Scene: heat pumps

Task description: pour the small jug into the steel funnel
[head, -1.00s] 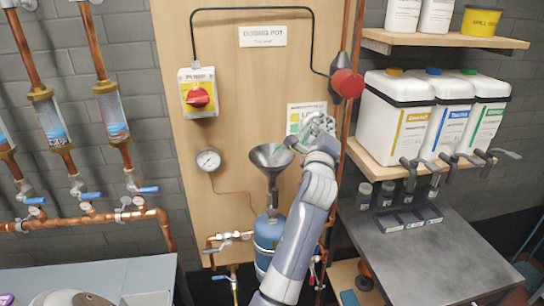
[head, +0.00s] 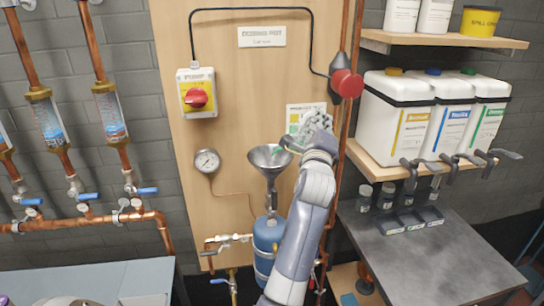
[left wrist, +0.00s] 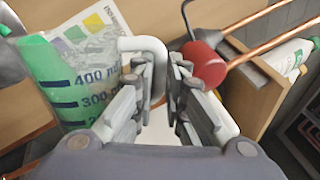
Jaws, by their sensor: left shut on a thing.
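The small jug (left wrist: 70,75) is clear with blue millilitre marks and holds green liquid. In the head view the jug (head: 298,141) is tilted with its lip at the right side of the steel funnel's mouth, partly hidden by my gripper. The steel funnel (head: 270,160) stands upright above a blue tank. A small greenish patch shows inside the funnel's mouth. My left gripper (head: 318,132) is shut on the jug's white handle; the handle also shows between the fingers (left wrist: 160,88) in the left wrist view. My right gripper is not in view.
A blue tank (head: 268,236) stands below the funnel. A gauge (head: 207,161) hangs left of it. A red knob (head: 346,83) sits above right of my gripper. A shelf with white canisters (head: 397,115) is at the right, above a grey table (head: 440,255).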

